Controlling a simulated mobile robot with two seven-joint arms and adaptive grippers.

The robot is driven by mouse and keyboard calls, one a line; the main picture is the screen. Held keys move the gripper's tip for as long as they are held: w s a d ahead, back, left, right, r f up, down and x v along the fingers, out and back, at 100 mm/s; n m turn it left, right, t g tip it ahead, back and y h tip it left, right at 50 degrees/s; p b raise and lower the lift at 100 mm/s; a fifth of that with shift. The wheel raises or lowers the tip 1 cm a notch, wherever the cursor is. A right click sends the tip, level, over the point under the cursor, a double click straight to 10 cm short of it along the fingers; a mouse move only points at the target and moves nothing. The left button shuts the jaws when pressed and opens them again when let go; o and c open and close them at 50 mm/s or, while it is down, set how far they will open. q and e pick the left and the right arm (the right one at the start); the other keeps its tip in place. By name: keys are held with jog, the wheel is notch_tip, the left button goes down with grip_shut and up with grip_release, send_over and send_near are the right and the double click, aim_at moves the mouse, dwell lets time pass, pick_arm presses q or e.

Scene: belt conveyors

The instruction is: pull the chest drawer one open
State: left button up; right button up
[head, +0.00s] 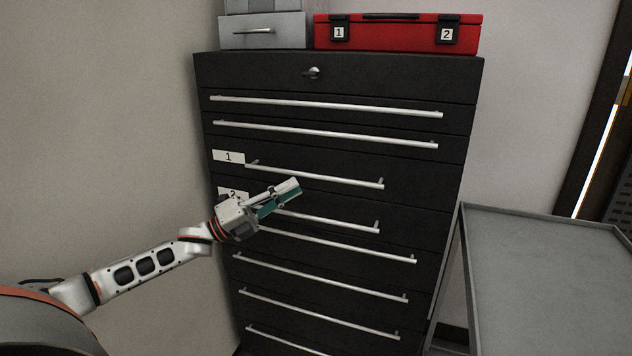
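A tall black chest of drawers (420,165) with long silver bar handles stands in the middle of the head view. The drawer labelled 1 (228,157) is shut, flush with the drawers around it. Its silver handle (320,174) is shorter than most and runs bare to the right of the label. My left gripper (293,191) is in front of the chest, a little below that handle in the picture, and points right. It partly covers the label 2 and the handle (340,222) of the drawer below. I cannot tell its finger gap. My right gripper is out of view.
A red case (396,35) with labels 1 and 2 and a grey box (265,32) sit on top of the chest. A grey tray-topped table (550,270) stands at the right. A wall is close to the chest's left side.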

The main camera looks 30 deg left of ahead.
aim_at(314, 176)
pick_arm(q)
jog(key=shift+x, duration=3.6)
grip_shut()
